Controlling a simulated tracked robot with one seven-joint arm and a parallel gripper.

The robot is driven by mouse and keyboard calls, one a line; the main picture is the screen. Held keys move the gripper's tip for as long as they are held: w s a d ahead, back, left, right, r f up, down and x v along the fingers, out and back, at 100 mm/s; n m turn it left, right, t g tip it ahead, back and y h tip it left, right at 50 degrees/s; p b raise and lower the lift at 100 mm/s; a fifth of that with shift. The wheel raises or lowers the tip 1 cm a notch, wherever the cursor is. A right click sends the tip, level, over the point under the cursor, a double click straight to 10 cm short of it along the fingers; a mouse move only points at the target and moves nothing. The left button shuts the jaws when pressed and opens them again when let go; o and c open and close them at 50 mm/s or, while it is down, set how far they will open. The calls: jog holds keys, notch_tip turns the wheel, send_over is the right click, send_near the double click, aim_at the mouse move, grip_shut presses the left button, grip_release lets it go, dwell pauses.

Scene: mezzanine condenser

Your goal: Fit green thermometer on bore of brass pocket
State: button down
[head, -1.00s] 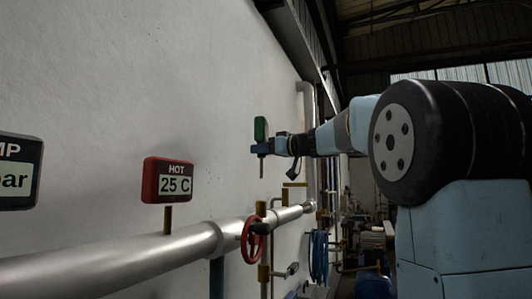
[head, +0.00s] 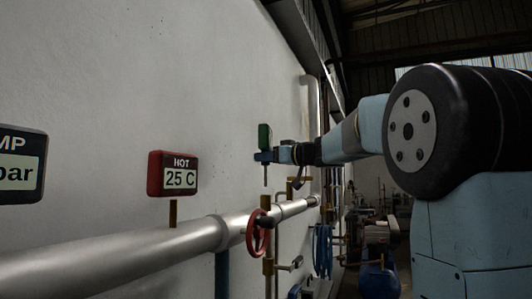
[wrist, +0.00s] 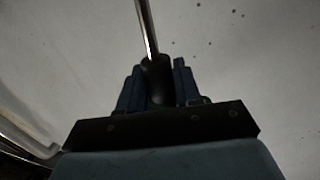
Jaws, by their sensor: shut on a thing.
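The green thermometer (head: 264,137) is upright, its thin metal stem pointing down. My gripper (head: 264,157) is shut on it just below the green head. In the wrist view my gripper's blue fingers (wrist: 158,85) flank the thermometer's dark collar (wrist: 158,78), and its stem (wrist: 146,28) runs out of the top of the picture. A brass pocket (head: 265,202) stands on the pipe almost straight below the stem in the head view, with a small gap between stem tip and pocket top. Its bore cannot be seen, and depth alignment cannot be told.
A large silver pipe (head: 120,255) runs along the pale wall. A red handwheel (head: 258,232) sits just below the pocket. A red display reading HOT 25 C (head: 173,174) stands on a brass stem to the left.

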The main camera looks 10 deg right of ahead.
jog(key=shift+f, duration=0.6)
jog(key=shift+f, duration=0.1)
dwell(1.4)
jog(key=shift+f, duration=2.9)
jog(key=c, duration=0.7)
grip_release()
jog(key=shift+s+d, duration=0.15)
jog(key=v, duration=1.3)
jog(key=shift+s, duration=0.25)
jog(key=shift+d, duration=0.15)
